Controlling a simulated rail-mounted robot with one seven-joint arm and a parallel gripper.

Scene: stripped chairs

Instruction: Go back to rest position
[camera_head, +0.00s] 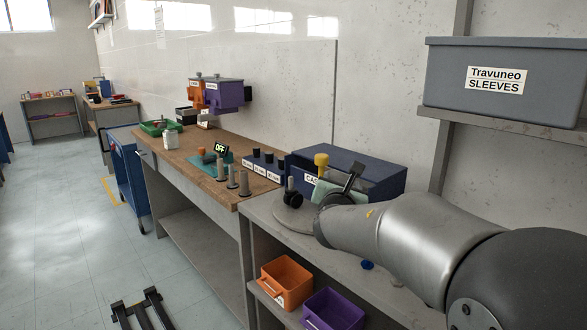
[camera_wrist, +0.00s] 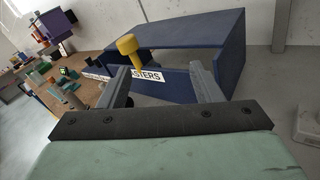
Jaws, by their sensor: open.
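My gripper (camera_head: 340,186) is open, above the grey bench at the front of the blue casters box (camera_head: 372,174). A yellow-topped part (camera_head: 321,160) stands close to the fingers in the head view. In the wrist view the yellow-topped part (camera_wrist: 128,46) appears beyond the gap, in front of the blue box (camera_wrist: 190,45). My arm hides part of the bench and the box's lower right side.
A dark caster (camera_head: 291,194) stands on a round grey plate. Grey pegs (camera_head: 232,178) and a green "OFF" display (camera_head: 221,149) are on the wooden bench. Orange (camera_head: 286,280) and purple (camera_head: 333,309) bins sit below. A grey sleeves box (camera_head: 510,80) is on the upper right shelf.

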